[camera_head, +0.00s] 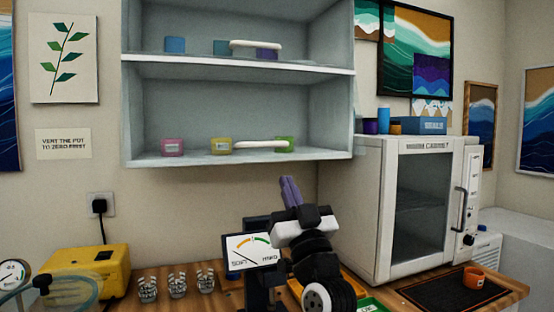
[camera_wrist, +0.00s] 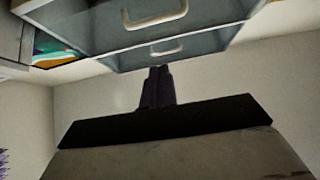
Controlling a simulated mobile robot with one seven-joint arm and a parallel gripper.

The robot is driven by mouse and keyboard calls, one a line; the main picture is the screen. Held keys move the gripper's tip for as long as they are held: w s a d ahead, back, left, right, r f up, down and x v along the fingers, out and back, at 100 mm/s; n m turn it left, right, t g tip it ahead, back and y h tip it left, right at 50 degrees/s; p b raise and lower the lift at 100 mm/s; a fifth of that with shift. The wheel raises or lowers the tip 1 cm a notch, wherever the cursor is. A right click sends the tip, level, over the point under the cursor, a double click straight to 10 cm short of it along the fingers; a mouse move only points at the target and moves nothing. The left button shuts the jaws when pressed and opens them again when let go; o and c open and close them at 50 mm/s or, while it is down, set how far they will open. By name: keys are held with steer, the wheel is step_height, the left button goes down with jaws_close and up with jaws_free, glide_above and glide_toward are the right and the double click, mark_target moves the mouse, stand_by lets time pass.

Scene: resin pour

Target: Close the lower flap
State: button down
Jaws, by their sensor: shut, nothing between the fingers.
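The wall cabinet (camera_head: 240,65) has two compartments at the top of the head view. A white bar handle (camera_head: 262,145) marks the lower flap, low across the lower compartment. A similar handle (camera_head: 255,44) sits low across the upper one. The flap panels look see-through, so I cannot tell their exact angle; both handles lie close to the shelf front edges. In the wrist view two handles show, one large (camera_wrist: 155,20) and one smaller (camera_wrist: 166,48). My gripper (camera_head: 290,182) is shut and empty, pointing up below the cabinet, apart from it. Its dark fingers also show in the wrist view (camera_wrist: 158,75).
Coloured jars, including a pink one (camera_head: 171,146), stand in the cabinet. A white curing cabinet (camera_head: 376,205) stands to the right of my arm. The bench holds a yellow machine (camera_head: 85,262), a gauge display (camera_head: 250,250) and an orange cup (camera_head: 473,278). Open air lies below the cabinet.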

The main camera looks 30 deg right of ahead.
mark_target(270, 153)
steer(key=w+r+p, duration=0.1)
steer(key=w+r, duration=0.1)
steer(key=w, duration=0.1)
steer(key=w+d+r+p, duration=0.1)
steer(key=w+r+p, duration=0.1)
steer(key=w, duration=0.2)
steer(key=w+d+r+p, duration=0.1)
steer(key=w+r+p, duration=0.1)
steer(key=w, duration=0.2)
steer(key=shift+d, duration=0.2)
steer(key=shift+d+f, duration=0.1)
